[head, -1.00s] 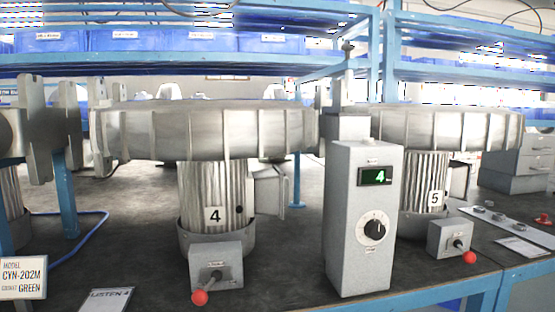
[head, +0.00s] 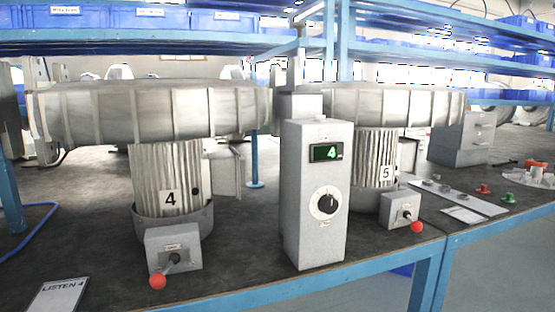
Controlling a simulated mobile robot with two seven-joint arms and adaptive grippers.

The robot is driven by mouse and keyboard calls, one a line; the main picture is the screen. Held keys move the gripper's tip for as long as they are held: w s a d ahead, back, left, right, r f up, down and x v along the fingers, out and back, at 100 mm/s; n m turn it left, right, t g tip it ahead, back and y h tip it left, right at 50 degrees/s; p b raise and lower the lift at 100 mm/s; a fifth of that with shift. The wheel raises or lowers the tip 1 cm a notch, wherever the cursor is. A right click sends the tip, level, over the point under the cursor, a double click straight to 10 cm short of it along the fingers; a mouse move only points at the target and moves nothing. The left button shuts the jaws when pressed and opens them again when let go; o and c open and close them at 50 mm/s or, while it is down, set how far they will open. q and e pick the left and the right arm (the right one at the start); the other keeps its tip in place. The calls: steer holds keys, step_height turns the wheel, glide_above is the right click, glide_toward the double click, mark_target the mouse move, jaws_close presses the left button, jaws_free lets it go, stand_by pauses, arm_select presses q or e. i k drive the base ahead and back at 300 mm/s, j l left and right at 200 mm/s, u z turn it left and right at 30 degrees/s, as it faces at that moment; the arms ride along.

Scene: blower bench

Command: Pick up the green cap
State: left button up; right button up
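A small green cap (head: 508,198) lies on the bench at the right, beside the right end of a pale board. Neither of my grippers is in the head view.
Blowers 4 (head: 172,180) and 5 (head: 375,160) stand on the dark bench. A grey box with a dial (head: 317,195) stands between them at the front. Lever boxes with red knobs are near the front edge. A pale board (head: 455,197) holds small grey parts.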

mark_target(509, 199)
steer(key=z, duration=1)
steer(key=i+l, duration=0.9)
steer(key=i+l+z, duration=0.1)
steer(key=i+l, duration=0.75)
steer(key=i, duration=0.15)
